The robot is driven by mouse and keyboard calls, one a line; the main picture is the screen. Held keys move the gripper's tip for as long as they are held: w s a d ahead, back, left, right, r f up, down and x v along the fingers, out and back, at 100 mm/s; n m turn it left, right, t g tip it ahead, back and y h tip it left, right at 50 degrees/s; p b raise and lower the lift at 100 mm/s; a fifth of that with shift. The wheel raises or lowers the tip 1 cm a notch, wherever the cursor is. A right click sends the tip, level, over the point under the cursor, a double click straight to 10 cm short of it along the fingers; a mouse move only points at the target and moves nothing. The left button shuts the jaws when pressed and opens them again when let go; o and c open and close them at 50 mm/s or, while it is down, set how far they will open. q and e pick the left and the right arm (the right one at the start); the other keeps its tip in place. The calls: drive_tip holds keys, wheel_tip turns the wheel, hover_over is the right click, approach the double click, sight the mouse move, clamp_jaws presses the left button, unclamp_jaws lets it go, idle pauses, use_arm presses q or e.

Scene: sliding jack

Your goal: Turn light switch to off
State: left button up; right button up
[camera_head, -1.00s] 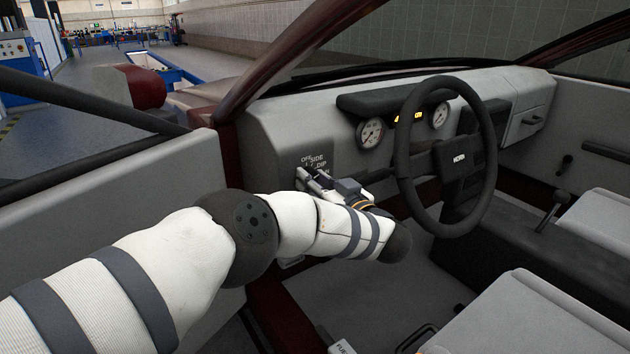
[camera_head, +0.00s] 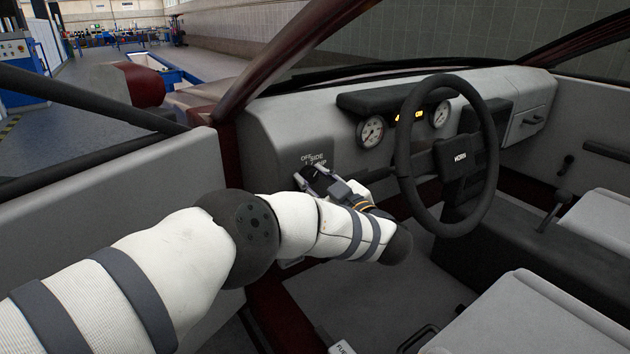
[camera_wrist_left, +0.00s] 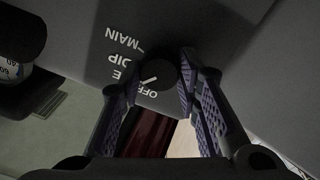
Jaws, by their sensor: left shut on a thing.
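The light switch (camera_wrist_left: 160,74) is a dark round knob on the dashboard panel, with a white pointer line. In the left wrist view the line points to the lower left, between the SIDE and OFF labels; DIP and MAIN labels lie further round. My left gripper (camera_head: 316,180) is at the switch panel, left of the steering wheel. It is shut on the knob, with its fingers (camera_wrist_left: 150,82) on either side. In the head view the gripper partly covers the knob and labels. My right gripper is not in view.
The steering wheel (camera_head: 450,160) stands close to the right of my left gripper. Gauges (camera_head: 371,131) sit behind it on the dashboard. The car door (camera_head: 110,185) and dark pillar bars are on the left, near my arm. Seats (camera_head: 530,315) are at the lower right.

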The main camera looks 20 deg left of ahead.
use_arm(q)
drive_tip(key=n, duration=0.4)
drive_tip(key=shift+f+n, duration=0.1)
drive_tip(key=shift+n, duration=0.2)
drive_tip(key=shift+n+b, duration=0.45)
drive_tip(key=shift+n, duration=1.25)
drive_tip(key=o, duration=1.2)
drive_tip(key=v, duration=1.2)
drive_tip(key=shift+d+f, duration=0.1)
drive_tip(key=shift+f, duration=0.05)
